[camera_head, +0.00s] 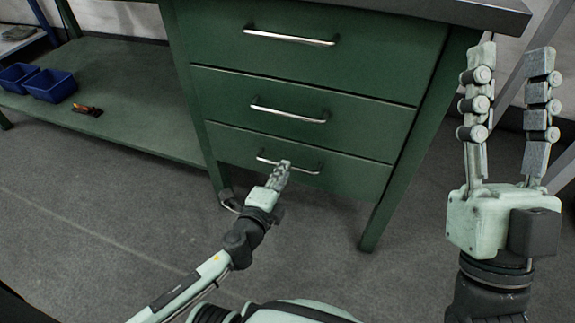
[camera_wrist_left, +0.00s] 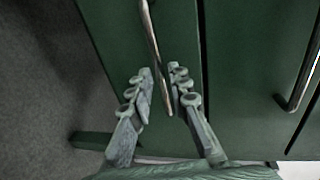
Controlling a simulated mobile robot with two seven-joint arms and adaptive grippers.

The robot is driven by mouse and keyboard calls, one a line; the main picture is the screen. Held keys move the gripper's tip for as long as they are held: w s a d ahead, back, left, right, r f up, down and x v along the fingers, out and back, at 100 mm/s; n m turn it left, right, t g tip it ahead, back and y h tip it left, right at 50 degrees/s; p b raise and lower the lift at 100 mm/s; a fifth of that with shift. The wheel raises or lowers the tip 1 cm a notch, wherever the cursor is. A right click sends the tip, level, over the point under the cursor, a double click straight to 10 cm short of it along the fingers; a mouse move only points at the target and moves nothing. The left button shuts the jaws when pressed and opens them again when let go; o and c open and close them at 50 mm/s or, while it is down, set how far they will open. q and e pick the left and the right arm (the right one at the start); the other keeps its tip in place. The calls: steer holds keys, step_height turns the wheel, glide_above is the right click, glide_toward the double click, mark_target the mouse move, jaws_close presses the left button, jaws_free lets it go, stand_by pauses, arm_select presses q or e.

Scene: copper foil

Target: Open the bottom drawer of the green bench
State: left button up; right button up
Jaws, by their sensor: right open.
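The green bench has a stack of three drawers. The bottom drawer (camera_head: 235,146) is the lowest and its front looks flush with the others. Its metal bar handle (camera_head: 262,158) is partly hidden by my left gripper (camera_head: 284,168). In the left wrist view the handle (camera_wrist_left: 152,35) runs down between the fingertips of my left gripper (camera_wrist_left: 161,76). The fingers stand close on either side of the bar; whether they grip it cannot be told. My right gripper (camera_head: 509,75) is open and empty, raised with its fingers up, right of the bench.
The middle drawer's handle (camera_head: 288,113) and top drawer's handle (camera_head: 290,38) are above. A bench leg (camera_head: 383,215) stands right of the drawers. Blue bins (camera_head: 50,86) and a small orange-black item (camera_head: 87,109) sit on the low green shelf (camera_head: 130,120). The floor in front is clear.

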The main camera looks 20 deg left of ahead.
arm_select(q)
steer(key=shift+x, duration=1.75)
steer(key=shift+c, duration=0.2)
jaws_close()
